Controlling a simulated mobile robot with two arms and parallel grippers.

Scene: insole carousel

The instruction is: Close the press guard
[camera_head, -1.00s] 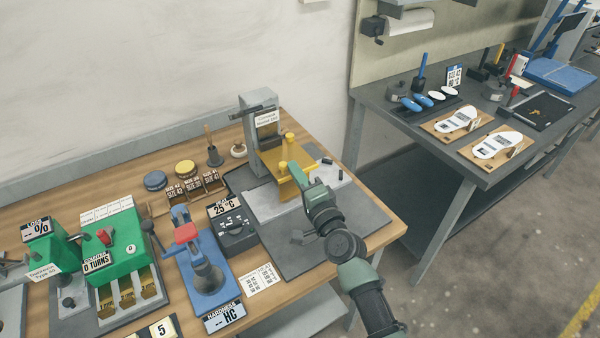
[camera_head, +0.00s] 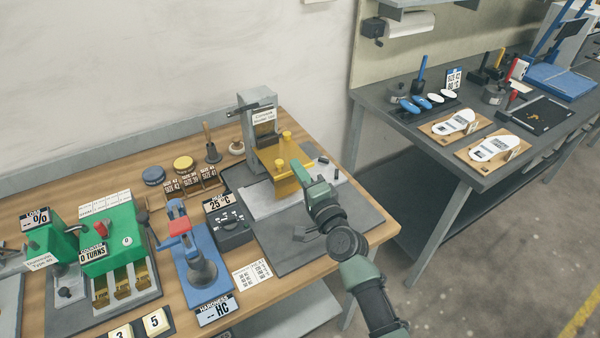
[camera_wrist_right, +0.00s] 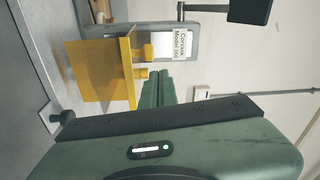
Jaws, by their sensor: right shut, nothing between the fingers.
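My right gripper (camera_head: 298,172) is shut and empty, at the knob side of the guard. Its green fingertips (camera_wrist_right: 158,80) show close beside the lower knob; I cannot tell whether they touch. The gripper hides part of the guard in the head view. My left gripper is not in view.
A blue hardness tester (camera_head: 205,285), a black "25 °C" box (camera_head: 230,232) and a green machine (camera_head: 112,250) stand left of the press. The press's grey base plate (camera_head: 300,262) is mostly bare in front. A dark bench (camera_head: 400,92) stands to the right.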

